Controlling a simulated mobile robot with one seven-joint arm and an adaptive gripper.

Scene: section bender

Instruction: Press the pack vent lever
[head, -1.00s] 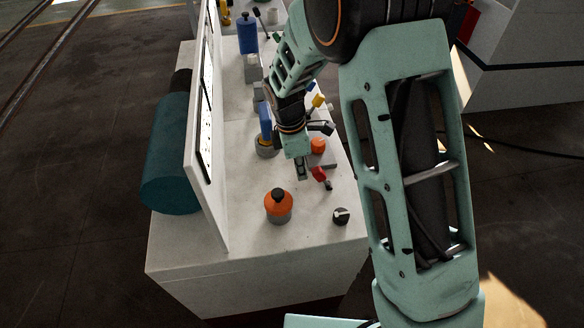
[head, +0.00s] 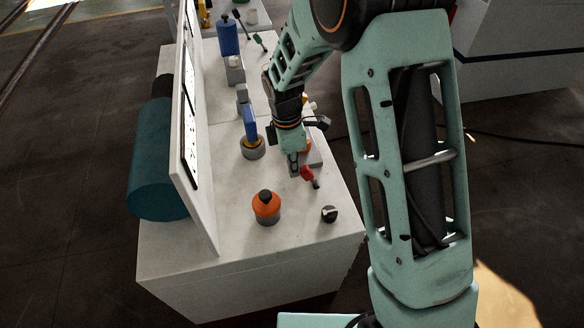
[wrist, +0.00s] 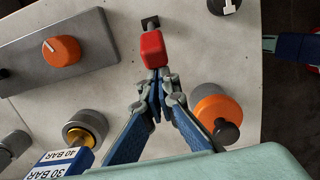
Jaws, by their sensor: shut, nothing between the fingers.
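A small lever with a red handle (head: 307,172) stands near the right edge of the grey-white bench top. No label naming it can be read. In the wrist view its red block (wrist: 152,47) is just beyond my fingertips, above a dark base. My gripper (head: 293,167) is low over the bench, just left of the red handle. In the wrist view my gripper's blue fingers (wrist: 157,78) are together and empty, with the tips at the near end of the red block. I cannot tell whether they touch it.
An orange dial (wrist: 62,50) on a grey plate is beside the lever. An orange part with a black knob (head: 266,207) and a small black knob (head: 329,213) stand nearer. A blue handle (head: 250,122) is to the left. A white upright panel (head: 190,120) borders the bench.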

